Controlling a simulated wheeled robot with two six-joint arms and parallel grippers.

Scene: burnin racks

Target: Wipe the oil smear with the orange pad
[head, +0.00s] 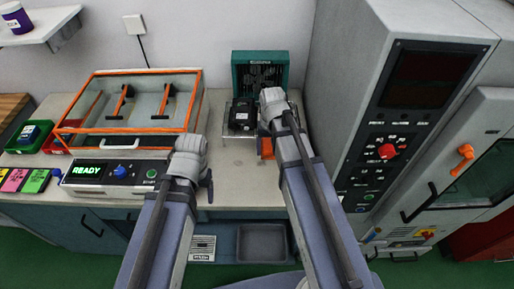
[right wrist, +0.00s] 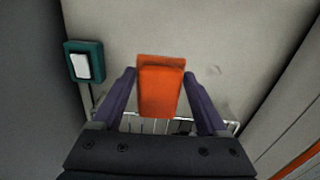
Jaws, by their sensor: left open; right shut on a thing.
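The orange pad (right wrist: 161,86) is between the fingers of my right gripper (right wrist: 160,92) in the right wrist view, and the gripper is shut on it. In the head view, an orange piece (head: 266,148) shows beside my right arm, low on the bench; my arm hides most of the right gripper there. A faint grey mark (right wrist: 215,71) on the pale surface lies just right of the pad in the right wrist view; I cannot tell if it is the oil smear. My left gripper (head: 208,187) is open and empty, near the bench's front edge.
A wire tray (head: 229,133) with a black device (head: 242,114) stands left of my right arm, before a teal fan unit (head: 259,72). An orange-framed clear case (head: 131,101) stands left. A tall grey cabinet (head: 347,70) closes the right side. Bare bench (head: 228,186) shows between my arms.

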